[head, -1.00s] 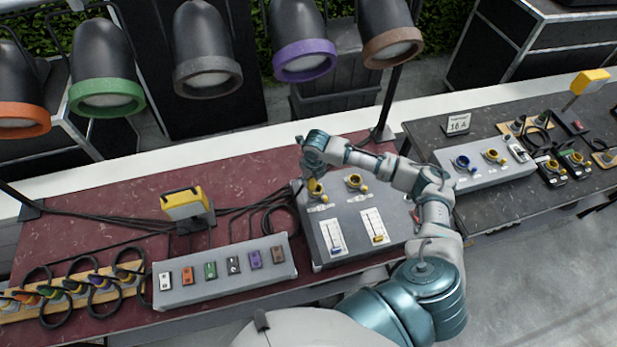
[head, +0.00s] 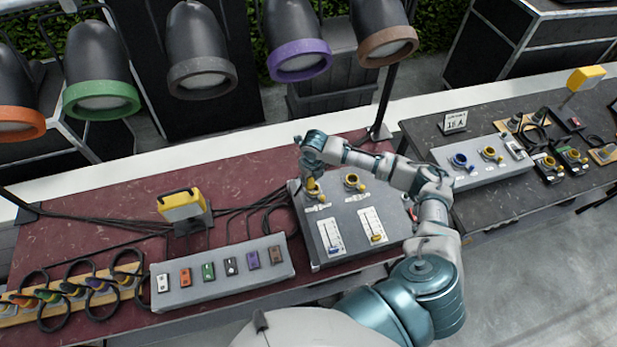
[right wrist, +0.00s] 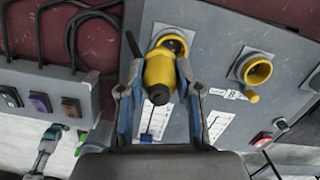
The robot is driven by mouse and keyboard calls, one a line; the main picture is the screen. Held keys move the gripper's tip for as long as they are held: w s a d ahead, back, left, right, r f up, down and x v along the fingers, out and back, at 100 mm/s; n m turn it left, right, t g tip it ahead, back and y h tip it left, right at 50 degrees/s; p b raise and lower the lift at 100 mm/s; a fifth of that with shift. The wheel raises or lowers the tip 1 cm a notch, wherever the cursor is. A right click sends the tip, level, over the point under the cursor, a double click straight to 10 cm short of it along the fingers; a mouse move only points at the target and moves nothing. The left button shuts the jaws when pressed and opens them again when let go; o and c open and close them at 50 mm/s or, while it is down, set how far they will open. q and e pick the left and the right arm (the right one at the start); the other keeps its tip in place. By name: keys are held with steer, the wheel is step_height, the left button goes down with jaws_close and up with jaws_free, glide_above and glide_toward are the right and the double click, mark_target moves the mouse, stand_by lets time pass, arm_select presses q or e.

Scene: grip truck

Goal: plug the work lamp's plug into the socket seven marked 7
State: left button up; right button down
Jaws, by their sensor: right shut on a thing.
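My right gripper (right wrist: 160,100) is shut on a yellow plug (right wrist: 159,75) with a dark cable end. The plug is at the left yellow socket (right wrist: 174,42) on the grey sloped panel (head: 318,238). Its nose overlaps the socket's mouth in the right wrist view; I cannot tell how far in it is. The marking by this socket is hidden or too small to read. A second yellow socket (right wrist: 257,72) sits to its right, empty. The yellow work lamp (head: 183,206) stands on the maroon table left of the panel. My left gripper is not in view.
A grey switch box (head: 222,274) lies left of the panel, with several coloured plugs and looped cables (head: 75,290) further left. Black cables run behind. A second table (head: 520,205) at the right holds another socket box (head: 482,165). Stage lamps (head: 201,70) hang at the back.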

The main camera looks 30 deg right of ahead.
steer(key=shift+d+f, duration=0.3)
steer(key=shift+d, duration=0.25)
steer(key=shift+d+f, duration=0.2)
steer(key=shift+a+f, duration=0.2)
steer(key=shift+a, duration=0.3)
steer(key=shift+s+a+f, duration=0.1)
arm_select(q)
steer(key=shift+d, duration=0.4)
